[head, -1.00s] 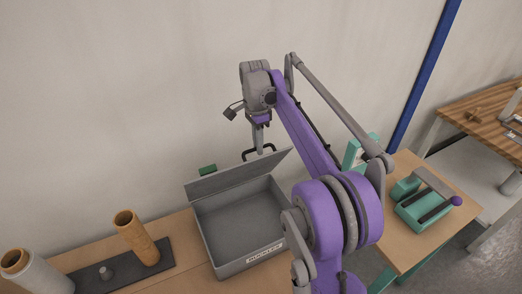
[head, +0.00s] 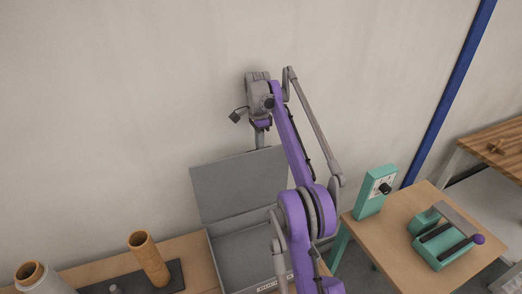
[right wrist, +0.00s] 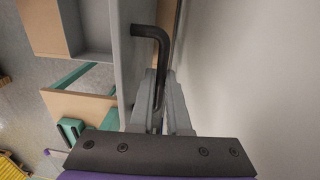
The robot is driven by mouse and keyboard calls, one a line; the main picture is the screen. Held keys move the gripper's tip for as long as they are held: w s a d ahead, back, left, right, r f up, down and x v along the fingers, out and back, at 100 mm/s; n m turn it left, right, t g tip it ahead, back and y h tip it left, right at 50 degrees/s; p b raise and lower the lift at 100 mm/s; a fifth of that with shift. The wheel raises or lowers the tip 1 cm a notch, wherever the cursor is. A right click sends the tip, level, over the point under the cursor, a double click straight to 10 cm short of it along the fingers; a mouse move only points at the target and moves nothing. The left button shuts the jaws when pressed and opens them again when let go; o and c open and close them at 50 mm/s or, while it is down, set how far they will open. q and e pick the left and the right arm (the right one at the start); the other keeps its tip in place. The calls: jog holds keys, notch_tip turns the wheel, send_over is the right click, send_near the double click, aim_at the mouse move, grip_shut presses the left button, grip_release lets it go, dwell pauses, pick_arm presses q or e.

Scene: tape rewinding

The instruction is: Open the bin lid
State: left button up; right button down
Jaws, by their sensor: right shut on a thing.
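The grey bin (head: 211,250) stands on a wooden bench. Its lid (head: 232,187) is raised and stands nearly upright at the back edge, so the inside of the bin shows. My right gripper (head: 260,138) is at the lid's top edge, its fingertips hidden behind the lid in the head view. In the right wrist view my right gripper (right wrist: 158,95) is shut on the black bent handle (right wrist: 161,45) of the lid (right wrist: 128,60). My left gripper is not in view.
The wall is close behind the lid.

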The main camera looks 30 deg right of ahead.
jog(key=shift+d+r, duration=0.1)
jog(key=shift+d, duration=0.05)
jog(key=c, duration=0.9)
grip_release()
jog(key=shift+s, duration=0.15)
